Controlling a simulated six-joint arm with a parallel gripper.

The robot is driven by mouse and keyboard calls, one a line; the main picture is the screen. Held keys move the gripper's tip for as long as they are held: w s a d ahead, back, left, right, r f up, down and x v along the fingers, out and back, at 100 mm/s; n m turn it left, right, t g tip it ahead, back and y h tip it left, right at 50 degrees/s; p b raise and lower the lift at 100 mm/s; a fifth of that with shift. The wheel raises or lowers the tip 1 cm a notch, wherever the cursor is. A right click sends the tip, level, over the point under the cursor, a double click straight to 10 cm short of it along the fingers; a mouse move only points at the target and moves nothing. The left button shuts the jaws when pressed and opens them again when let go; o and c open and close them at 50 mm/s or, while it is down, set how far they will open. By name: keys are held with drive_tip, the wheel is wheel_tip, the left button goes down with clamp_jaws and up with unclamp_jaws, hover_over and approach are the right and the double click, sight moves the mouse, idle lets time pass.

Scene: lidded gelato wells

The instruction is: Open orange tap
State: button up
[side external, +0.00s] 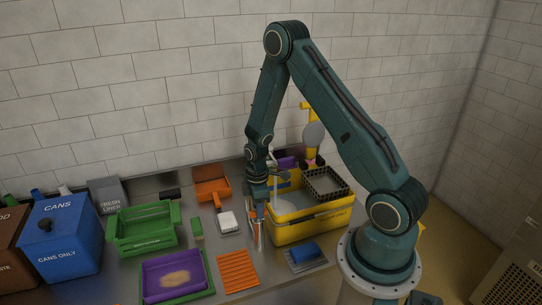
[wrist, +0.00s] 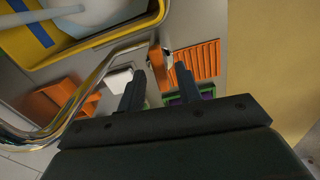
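In the wrist view, a small upright orange piece (wrist: 155,58) stands beside the yellow basin, near the end of a curved chrome pipe (wrist: 75,100). It looks like the orange tap's handle, but I cannot be sure. My gripper (wrist: 160,72) is open, with its two dark fingers apart and nothing visibly held. The orange piece appears just beyond the fingertips, roughly between them; contact cannot be told. In the side view, my gripper (side external: 257,205) points down at the basin's left side, close above a narrow upright orange-and-grey item (side external: 257,236), and partly hides the pipe.
The yellow basin (side external: 308,226) holds a dark rack (side external: 325,183). An orange ribbed mat (side external: 238,271), purple tray (side external: 175,279), green crate (side external: 146,231), orange dustpan (side external: 211,186) and blue item (side external: 305,251) crowd the counter. A blue cans bin (side external: 62,238) stands left.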

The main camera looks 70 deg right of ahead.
drive_tip(key=shift+r, duration=2.45)
drive_tip(key=shift+r, duration=0.1)
wheel_tip(320, 180, up, 14)
drive_tip(key=shift+f, duration=0.2)
drive_tip(key=shift+a+r, duration=0.1)
drive_tip(key=s+a+r+m+t, duration=0.25)
drive_tip(key=s+a+r, duration=0.25)
drive_tip(key=a+r, duration=0.45)
drive_tip(key=s+a+r+m+t, duration=0.1)
drive_tip(key=s+a+r+m, duration=0.1)
drive_tip(key=s, duration=0.4)
drive_tip(key=s+a+r+m+t, duration=0.2)
drive_tip(key=s+a+r+m, duration=0.1)
drive_tip(key=s, duration=0.4)
drive_tip(key=shift+a+r+m, duration=0.25)
drive_tip(key=shift+r+m, duration=0.1)
drive_tip(key=shift+r, duration=0.3)
